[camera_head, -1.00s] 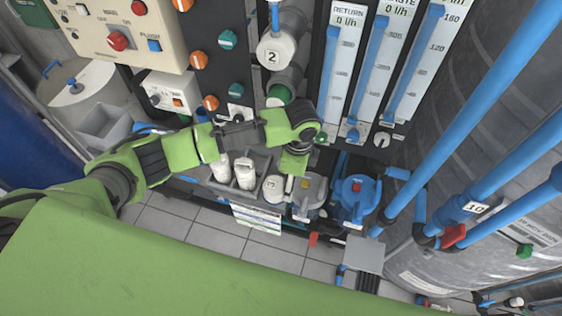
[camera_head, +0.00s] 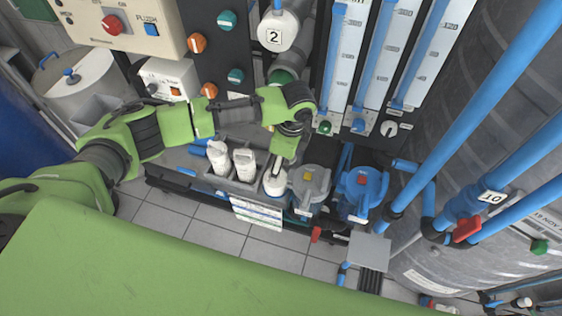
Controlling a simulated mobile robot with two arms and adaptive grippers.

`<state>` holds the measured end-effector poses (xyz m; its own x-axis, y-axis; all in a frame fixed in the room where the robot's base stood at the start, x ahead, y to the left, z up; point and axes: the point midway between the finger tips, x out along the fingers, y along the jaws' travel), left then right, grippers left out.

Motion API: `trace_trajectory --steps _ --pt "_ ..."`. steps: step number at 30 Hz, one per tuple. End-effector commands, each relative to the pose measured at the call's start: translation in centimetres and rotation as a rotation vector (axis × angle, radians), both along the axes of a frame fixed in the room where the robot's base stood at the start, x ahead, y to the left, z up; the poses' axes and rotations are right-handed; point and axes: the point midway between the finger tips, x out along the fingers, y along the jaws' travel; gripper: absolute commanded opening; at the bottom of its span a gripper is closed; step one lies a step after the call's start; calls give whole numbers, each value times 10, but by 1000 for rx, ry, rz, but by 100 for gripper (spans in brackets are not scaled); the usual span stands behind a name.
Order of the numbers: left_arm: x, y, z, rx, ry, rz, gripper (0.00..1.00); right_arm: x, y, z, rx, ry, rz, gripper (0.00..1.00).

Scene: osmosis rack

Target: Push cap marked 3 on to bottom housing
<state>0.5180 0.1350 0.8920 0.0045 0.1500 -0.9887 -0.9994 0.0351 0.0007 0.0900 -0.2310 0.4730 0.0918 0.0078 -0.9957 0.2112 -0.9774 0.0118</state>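A round white cap (camera_head: 274,184) sits low in the rack, to the right of two white bottles. No mark on it is readable now. My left gripper (camera_head: 279,162) points down directly over this cap and hides its far side. Its fingertips are too small and covered to tell whether they are open, shut or touching the cap. I cannot tell a separate bottom housing apart beneath the cap. My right gripper is not in view.
The white bottles (camera_head: 243,165) stand close on the left. A grey-lidded canister (camera_head: 312,180) and a blue-lidded canister (camera_head: 358,187) stand on the right. A white-capped housing marked 2 (camera_head: 279,30) and flow meters (camera_head: 345,60) rise behind. Tiled floor (camera_head: 200,215) is clear in front.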

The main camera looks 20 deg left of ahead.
Motion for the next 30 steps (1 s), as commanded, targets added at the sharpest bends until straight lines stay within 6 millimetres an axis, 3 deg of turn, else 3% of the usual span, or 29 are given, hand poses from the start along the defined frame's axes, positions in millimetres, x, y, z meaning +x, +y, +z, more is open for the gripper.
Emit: trace_trajectory --steps 1,10,24,30 --pt "0 1 -10 0 -1 0 65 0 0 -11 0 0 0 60" --pt "1 6 -38 0 -2 1 65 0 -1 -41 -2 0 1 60" --pt "1 12 -80 -1 0 1 65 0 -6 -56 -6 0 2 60" --pt "1 13 -88 -1 0 1 65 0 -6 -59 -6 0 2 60"
